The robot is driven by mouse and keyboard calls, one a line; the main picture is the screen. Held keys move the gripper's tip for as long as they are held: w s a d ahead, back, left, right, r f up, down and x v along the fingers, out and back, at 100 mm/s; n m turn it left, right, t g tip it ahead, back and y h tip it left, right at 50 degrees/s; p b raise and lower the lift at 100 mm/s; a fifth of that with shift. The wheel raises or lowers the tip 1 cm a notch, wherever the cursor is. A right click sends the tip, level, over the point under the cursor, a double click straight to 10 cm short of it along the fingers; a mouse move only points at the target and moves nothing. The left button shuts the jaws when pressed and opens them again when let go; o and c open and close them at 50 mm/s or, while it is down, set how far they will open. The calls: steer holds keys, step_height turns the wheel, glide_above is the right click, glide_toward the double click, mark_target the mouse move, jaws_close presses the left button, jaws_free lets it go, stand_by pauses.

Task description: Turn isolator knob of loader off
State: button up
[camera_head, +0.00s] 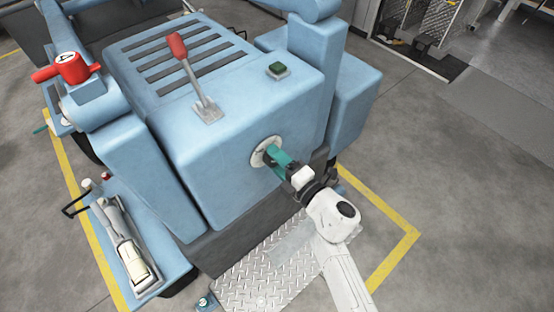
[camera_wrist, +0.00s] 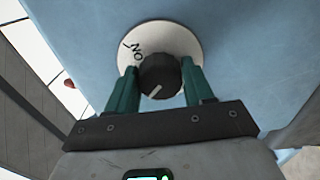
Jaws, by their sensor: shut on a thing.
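The loader (camera_head: 190,165) is light blue and boxy. A pale round plate (camera_head: 264,150) sits on its near face, and my gripper (camera_head: 276,156) reaches to it. In the wrist view, the black round isolator knob (camera_wrist: 160,76) stands on the pale plate (camera_wrist: 182,38), between the teal fingers of my gripper (camera_wrist: 158,88). My gripper is shut on the knob. The word ON shows on the plate, up and left of the knob. A pale line on the knob's face points down and left. The fingers hide the knob in the head view.
A red-handled lever (camera_head: 186,62), a green button (camera_head: 277,69) and a red handle (camera_head: 68,68) are on the loader. A metal tread plate (camera_head: 262,278) lies below my arm. Bare floor (camera_head: 450,190) is open at right.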

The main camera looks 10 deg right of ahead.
steer(key=shift+w+d, duration=0.1)
steer(key=shift+d, duration=0.1)
steer(key=o, duration=1)
steer(key=v, duration=1)
steer(key=shift+s+d+p, duration=0.25)
steer(key=shift+s+p, duration=0.05)
steer(key=shift+s, duration=0.05)
